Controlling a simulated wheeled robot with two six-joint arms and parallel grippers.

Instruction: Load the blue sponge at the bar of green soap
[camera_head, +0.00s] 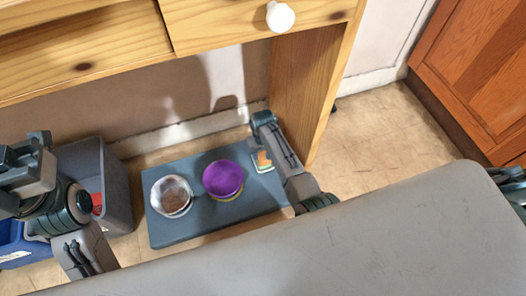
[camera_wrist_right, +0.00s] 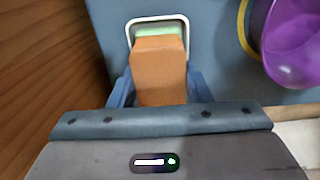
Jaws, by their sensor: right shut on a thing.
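No blue sponge shows. My right gripper (camera_wrist_right: 155,92) is shut on an orange sponge-like block (camera_wrist_right: 160,68), between its two blue fingers. The block is over a bar of green soap (camera_wrist_right: 154,30) in a small white-rimmed dish (camera_wrist_right: 128,30); the block hides most of the soap, and I cannot tell if they touch. In the head view the orange block (camera_head: 264,159) shows small, beside my right arm. My left gripper (camera_head: 30,150) is at the far left, away from the dish; its jaws are unclear.
The dish is on a blue-grey board (camera_head: 165,232). A purple bowl (camera_head: 223,178) and a metal bowl (camera_head: 171,195) stand there too. A grey bin (camera_head: 115,190) is left of the board. A wooden desk leg (camera_head: 305,90) stands close behind my right arm.

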